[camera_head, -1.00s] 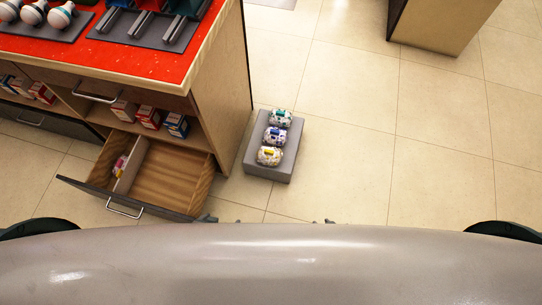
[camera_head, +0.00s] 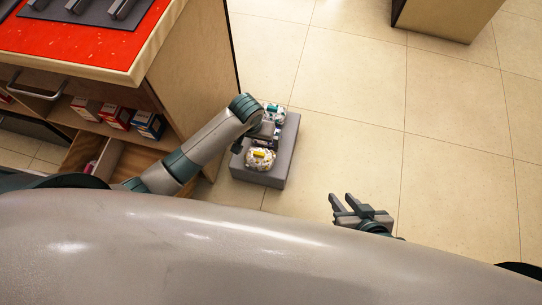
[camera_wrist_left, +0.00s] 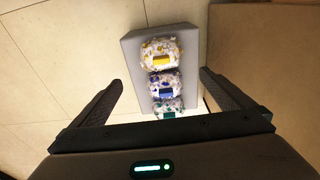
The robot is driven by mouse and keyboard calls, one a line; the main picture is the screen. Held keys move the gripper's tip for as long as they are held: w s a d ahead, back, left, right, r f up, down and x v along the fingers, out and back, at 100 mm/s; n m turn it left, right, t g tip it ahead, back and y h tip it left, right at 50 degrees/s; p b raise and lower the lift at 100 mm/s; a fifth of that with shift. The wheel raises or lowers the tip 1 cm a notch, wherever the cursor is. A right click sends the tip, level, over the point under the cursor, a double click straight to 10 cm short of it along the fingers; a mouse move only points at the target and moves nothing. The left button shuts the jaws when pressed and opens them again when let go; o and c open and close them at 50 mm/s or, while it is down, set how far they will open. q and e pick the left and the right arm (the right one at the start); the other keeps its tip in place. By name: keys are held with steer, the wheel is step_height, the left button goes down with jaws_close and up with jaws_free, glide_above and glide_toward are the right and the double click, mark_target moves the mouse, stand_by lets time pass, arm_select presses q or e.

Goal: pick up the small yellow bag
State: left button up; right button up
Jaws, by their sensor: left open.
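The small yellow bag (camera_head: 261,160), white patterned with a yellow label, lies at the near end of a grey block (camera_head: 276,177). In the left wrist view the yellow bag (camera_wrist_left: 161,54) is farthest from the gripper base. My left gripper (camera_wrist_left: 160,88) is open and empty above the row of bags, its fingers spread wide on either side. My right gripper (camera_head: 343,197) is open and empty over the floor, to the right of the block.
A blue-labelled bag (camera_wrist_left: 164,83) and a teal-labelled bag (camera_wrist_left: 167,107) lie in line with the yellow one. A red-topped counter (camera_head: 90,45) with an open drawer (camera_head: 128,163) stands left.

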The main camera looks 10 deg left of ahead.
arm_select(q)
steer(key=shift+w+r, duration=0.15)
steer(key=shift+r, duration=0.1)
arm_select(e)
steer(key=shift+s+r, duration=0.1)
steer(key=shift+r, duration=0.25)
arm_select(q)
steer(key=b, duration=0.2)
glide_above(259, 154)
step_height(259, 154, down, 7)
step_height(259, 154, down, 4)
steer(key=shift+f+b, duration=0.15)
steer(key=shift+b, duration=0.85)
steer(key=shift+f, duration=0.45)
arm_select(e)
steer(key=w+a+r+t+y, duration=0.1)
steer(key=w+a+r+t, duration=0.1)
steer(key=w+r+t, duration=0.1)
steer(key=w+a+r+t+y, duration=0.1)
steer(key=w+a+r+t, duration=0.2)
steer(key=r+t, duration=0.2)
steer(key=shift+w+r+y, duration=0.2)
steer(key=shift+r+y, duration=0.1)
steer(key=shift+r, duration=1.05)
arm_select(q)
steer(key=shift+f, duration=0.1)
